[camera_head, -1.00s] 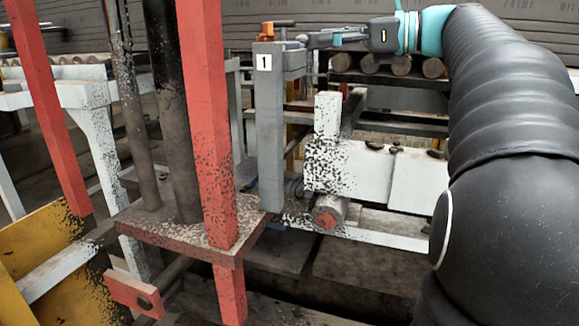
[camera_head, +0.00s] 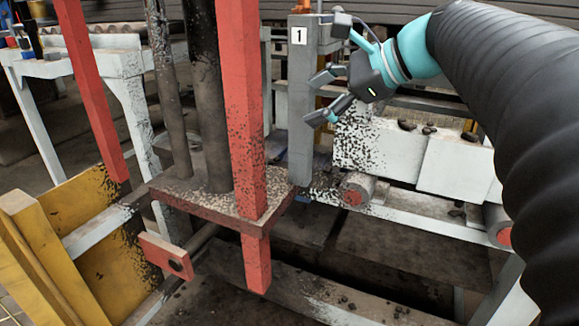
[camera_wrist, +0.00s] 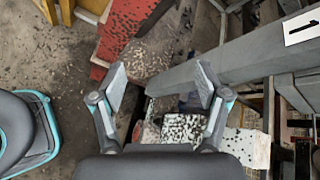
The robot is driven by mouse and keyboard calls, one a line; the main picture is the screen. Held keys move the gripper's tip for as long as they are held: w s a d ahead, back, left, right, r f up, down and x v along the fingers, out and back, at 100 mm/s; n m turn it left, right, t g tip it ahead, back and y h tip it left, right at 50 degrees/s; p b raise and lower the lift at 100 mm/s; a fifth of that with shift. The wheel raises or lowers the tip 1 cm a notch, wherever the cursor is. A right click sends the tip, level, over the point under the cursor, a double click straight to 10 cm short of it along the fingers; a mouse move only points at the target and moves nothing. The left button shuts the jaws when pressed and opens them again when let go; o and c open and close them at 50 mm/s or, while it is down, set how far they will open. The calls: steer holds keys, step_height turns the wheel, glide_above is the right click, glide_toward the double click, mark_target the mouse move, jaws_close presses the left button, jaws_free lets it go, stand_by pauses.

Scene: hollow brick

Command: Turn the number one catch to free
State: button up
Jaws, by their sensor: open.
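The grey post (camera_head: 301,110) carries a white plate with the number 1 (camera_head: 299,36). Just above it, a bit of the orange catch (camera_head: 301,5) shows at the top edge of the head view; most of the catch is cut off, so I cannot tell its position. My gripper (camera_head: 320,97) is open and empty, right of the post and below the number plate, with its fingers pointing left. In the wrist view, my gripper (camera_wrist: 160,86) has its fingers spread, with the post (camera_wrist: 250,55) slanting behind the right finger. The catch is not seen there.
A red upright (camera_head: 243,120) and a red, speckled plate (camera_head: 215,205) stand left of the post. A white, speckled block (camera_head: 375,150) lies right of it, below my gripper. A red-ended roller (camera_head: 357,188) sits near the post's foot.

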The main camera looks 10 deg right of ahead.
steer(key=s+a+f+n+g+h+p, duration=0.1)
steer(key=s+f+n+h, duration=0.3)
steer(key=s+f+n, duration=0.4)
steer(key=shift+s+a+f+g, duration=0.6)
steer(key=shift+s+f, duration=0.05)
steer(key=shift+f, duration=1.55)
